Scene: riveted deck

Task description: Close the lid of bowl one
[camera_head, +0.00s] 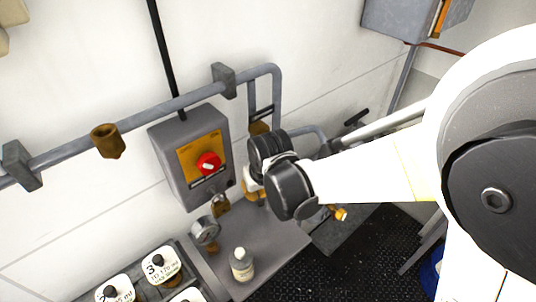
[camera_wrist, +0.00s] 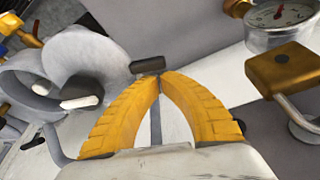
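White lids marked 2 (camera_head: 110,290) and 3 (camera_head: 160,266), with dark knobs, show at the lower left of the head view. Part of another white lid (camera_head: 188,296) is cut off by the bottom edge, and its number cannot be read. I cannot identify bowl one in either view. My gripper (camera_wrist: 158,77) has yellow ribbed fingers whose tips meet in the wrist view, with nothing visible between them. A small dark piece (camera_wrist: 147,65) shows just beyond the tips; contact cannot be told. In the head view my arm's end is right of the grey switch box, away from the lids.
The grey switch box (camera_head: 168,165) has a red knob (camera_head: 208,163). A brass padlock (camera_head: 220,205), a gauge (camera_head: 205,231) and a small white bottle (camera_head: 241,265) are near the grey bench (camera_head: 270,237). A pipe rail (camera_head: 165,107) runs along the wall.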

